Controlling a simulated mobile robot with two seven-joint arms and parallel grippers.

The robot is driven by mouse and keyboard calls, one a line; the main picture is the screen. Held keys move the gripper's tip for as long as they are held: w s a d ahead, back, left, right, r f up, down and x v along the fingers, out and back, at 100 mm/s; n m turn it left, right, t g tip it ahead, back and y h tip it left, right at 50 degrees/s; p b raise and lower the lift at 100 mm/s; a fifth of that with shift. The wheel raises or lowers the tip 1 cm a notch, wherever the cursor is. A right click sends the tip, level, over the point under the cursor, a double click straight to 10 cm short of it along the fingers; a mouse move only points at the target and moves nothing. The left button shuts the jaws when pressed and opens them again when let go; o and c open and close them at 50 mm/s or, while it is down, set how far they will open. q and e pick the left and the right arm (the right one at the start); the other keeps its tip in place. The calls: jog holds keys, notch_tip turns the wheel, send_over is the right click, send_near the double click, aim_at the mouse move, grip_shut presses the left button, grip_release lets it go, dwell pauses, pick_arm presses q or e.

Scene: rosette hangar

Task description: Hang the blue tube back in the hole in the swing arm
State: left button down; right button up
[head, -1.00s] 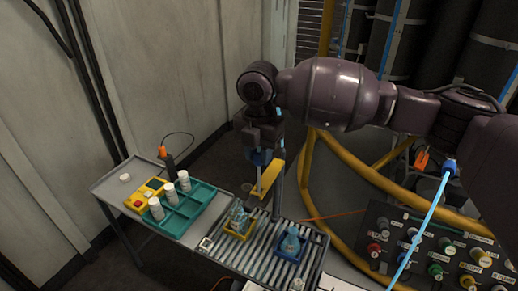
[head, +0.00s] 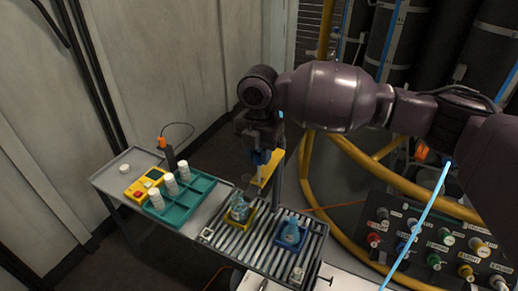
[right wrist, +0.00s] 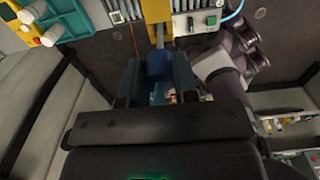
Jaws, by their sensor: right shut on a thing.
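My right gripper (head: 261,152) hangs from above over the metal table and is shut on the blue tube (head: 262,158). The tube's blue top also shows in the right wrist view (right wrist: 159,66) between the two fingers. The yellow swing arm (head: 270,168) is right by the gripper, and its end shows in the right wrist view (right wrist: 157,12) just past the tube. The hole in the swing arm is hidden, and I cannot tell whether the tube's lower part is in it. My left gripper is not in view.
A teal rack (head: 199,192) with white bottles stands left of the gripper, beside a yellow box with a red button (head: 141,189). Flasks in a yellow holder (head: 239,222) and a blue holder (head: 289,242) stand on the rollers below. A control panel (head: 430,245) is at right.

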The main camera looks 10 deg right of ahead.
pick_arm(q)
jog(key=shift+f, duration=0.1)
pick_arm(e)
jog(key=shift+f, duration=0.3)
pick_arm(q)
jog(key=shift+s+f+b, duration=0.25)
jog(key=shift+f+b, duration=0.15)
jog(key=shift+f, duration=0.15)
pick_arm(e)
jog(key=shift+f, duration=2.2)
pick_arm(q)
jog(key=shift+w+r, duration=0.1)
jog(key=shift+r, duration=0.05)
pick_arm(e)
jog(key=shift+f, duration=0.3)
jog(key=o, duration=1.5)
jog(key=shift+r+p, duration=2.05)
jog(key=shift+r, duration=1)
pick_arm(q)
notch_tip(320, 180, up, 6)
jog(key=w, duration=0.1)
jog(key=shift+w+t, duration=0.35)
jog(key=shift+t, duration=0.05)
pick_arm(e)
jog(key=shift+f, duration=0.1)
